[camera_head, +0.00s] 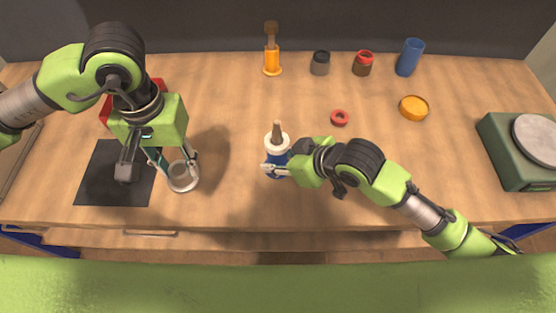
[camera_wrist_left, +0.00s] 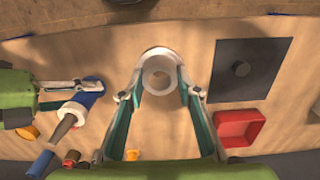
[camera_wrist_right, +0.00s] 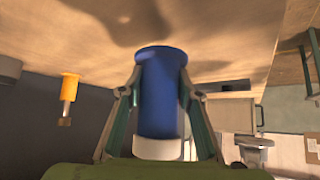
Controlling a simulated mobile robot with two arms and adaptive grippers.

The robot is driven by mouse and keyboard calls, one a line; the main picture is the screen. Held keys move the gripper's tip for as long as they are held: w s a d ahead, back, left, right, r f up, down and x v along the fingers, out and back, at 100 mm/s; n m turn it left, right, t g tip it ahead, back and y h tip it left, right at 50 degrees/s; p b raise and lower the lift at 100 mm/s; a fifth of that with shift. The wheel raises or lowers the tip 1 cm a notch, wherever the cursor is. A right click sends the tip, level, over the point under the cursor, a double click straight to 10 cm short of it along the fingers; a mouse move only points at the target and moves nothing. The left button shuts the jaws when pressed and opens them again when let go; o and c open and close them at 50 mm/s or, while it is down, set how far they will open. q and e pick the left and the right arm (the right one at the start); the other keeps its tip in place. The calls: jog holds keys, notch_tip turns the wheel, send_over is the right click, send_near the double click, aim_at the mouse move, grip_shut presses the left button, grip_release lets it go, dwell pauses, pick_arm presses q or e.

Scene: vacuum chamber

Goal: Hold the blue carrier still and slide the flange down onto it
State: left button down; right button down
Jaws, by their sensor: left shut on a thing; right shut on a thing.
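The flange (camera_head: 183,177) is a pale ring with a round hole. My left gripper (camera_head: 174,165) is shut on it, above the table and left of the carrier. The flange shows between both fingers in the left wrist view (camera_wrist_left: 158,72). The blue carrier (camera_head: 275,170) is a blue cylinder with a white collar (camera_head: 278,144) and a brown rod (camera_head: 277,131) rising from its top. My right gripper (camera_head: 276,168) is shut on its blue body from the right. In the right wrist view the blue body (camera_wrist_right: 160,95) sits between the fingers. The flange and carrier are apart.
A black mat (camera_head: 95,182) and a red tray (camera_head: 157,86) lie left. An orange tool (camera_head: 272,58), dark jar (camera_head: 320,63), red-lidded jar (camera_head: 363,65) and blue cup (camera_head: 409,57) stand behind. A red ring (camera_head: 340,118), orange lid (camera_head: 413,107) and green scale (camera_head: 515,160) are right.

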jog(key=shift+w+f+b, duration=0.55)
jog(key=shift+w+f, duration=0.5)
jog(key=shift+w, duration=0.25)
jog(key=shift+w+f+b, duration=0.5)
jog(key=shift+w+f, duration=0.5)
jog(key=shift+w, duration=0.3)
jog(key=shift+f, duration=0.1)
jog(key=shift+f, duration=0.35)
jog(key=c, duration=1.5)
grip_release()
jog(key=shift+o, duration=0.2)
jog(key=shift+s, duration=0.1)
